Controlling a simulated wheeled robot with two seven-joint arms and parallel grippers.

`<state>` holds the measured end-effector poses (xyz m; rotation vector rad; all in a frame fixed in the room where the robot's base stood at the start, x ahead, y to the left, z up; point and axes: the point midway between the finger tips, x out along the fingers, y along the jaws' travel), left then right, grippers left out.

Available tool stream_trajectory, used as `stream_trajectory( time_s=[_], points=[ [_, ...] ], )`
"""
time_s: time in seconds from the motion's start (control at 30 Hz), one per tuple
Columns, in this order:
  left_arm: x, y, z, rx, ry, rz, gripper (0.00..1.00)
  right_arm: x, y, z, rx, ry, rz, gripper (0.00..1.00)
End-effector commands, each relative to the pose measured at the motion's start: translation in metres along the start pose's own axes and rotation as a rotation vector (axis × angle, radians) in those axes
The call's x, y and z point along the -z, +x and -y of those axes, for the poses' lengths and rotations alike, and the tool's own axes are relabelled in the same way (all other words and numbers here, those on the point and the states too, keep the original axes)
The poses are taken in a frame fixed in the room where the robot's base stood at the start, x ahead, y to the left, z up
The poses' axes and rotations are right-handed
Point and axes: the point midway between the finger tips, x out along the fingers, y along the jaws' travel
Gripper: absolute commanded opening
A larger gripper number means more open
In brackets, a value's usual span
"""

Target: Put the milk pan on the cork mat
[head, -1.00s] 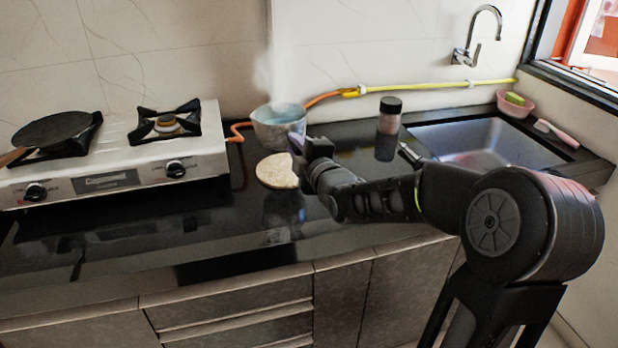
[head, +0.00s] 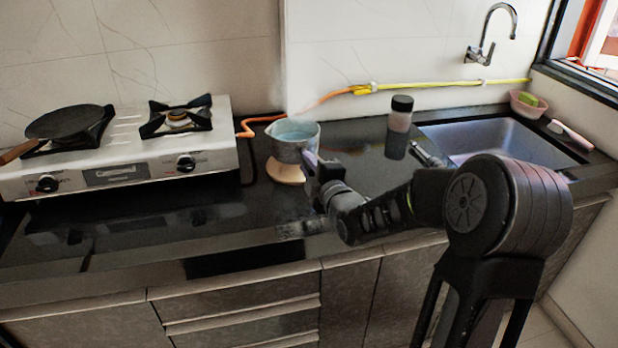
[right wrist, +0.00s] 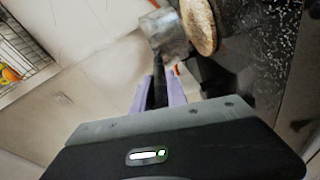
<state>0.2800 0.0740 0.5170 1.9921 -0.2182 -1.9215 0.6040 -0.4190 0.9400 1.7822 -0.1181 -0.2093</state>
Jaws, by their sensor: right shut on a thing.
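The milk pan (head: 296,150) is a grey metal pan with a pale blue inside. In the head view it is upright and overlaps the back part of the round tan cork mat (head: 284,174). My right gripper (head: 311,166) is at the pan's front right side, shut on its dark handle. In the right wrist view the fingers (right wrist: 160,92) close around the handle, with the pan (right wrist: 165,34) beyond and the cork mat (right wrist: 201,26) close beside its base. I cannot tell whether the pan touches the mat. My left gripper is not in view.
A two-burner stove (head: 120,150) with a dark flat pan (head: 68,122) stands at left. A dark-lidded jar (head: 400,114) and the sink (head: 495,140) are at right. An orange hose (head: 246,126) runs behind. The black counter front (head: 150,225) is clear.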

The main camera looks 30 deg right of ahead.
Motion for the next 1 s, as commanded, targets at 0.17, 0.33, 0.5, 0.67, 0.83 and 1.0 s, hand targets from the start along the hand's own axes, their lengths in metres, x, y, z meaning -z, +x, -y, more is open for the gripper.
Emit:
stream_trajectory(
  time_s=[0.17, 0.33, 0.5, 0.67, 0.83, 1.0],
  points=[
    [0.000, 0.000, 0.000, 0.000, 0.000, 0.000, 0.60, -0.001, 0.001, 0.005, -0.003, -0.001, -0.001, 0.00],
    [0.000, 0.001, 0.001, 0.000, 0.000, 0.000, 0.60, -0.006, 0.002, 0.028, 0.000, -0.001, 0.000, 0.00],
    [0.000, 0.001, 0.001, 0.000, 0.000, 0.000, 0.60, -0.007, 0.003, 0.035, -0.005, -0.001, -0.002, 0.00],
    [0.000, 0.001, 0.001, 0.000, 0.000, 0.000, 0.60, -0.007, 0.003, 0.034, -0.005, -0.001, -0.002, 0.00],
    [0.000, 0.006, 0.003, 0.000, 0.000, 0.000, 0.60, -0.008, 0.003, 0.038, -0.005, -0.001, -0.001, 0.00],
    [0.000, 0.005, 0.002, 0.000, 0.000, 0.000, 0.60, -0.008, 0.003, 0.039, 0.001, 0.000, 0.000, 0.31]
  ],
)
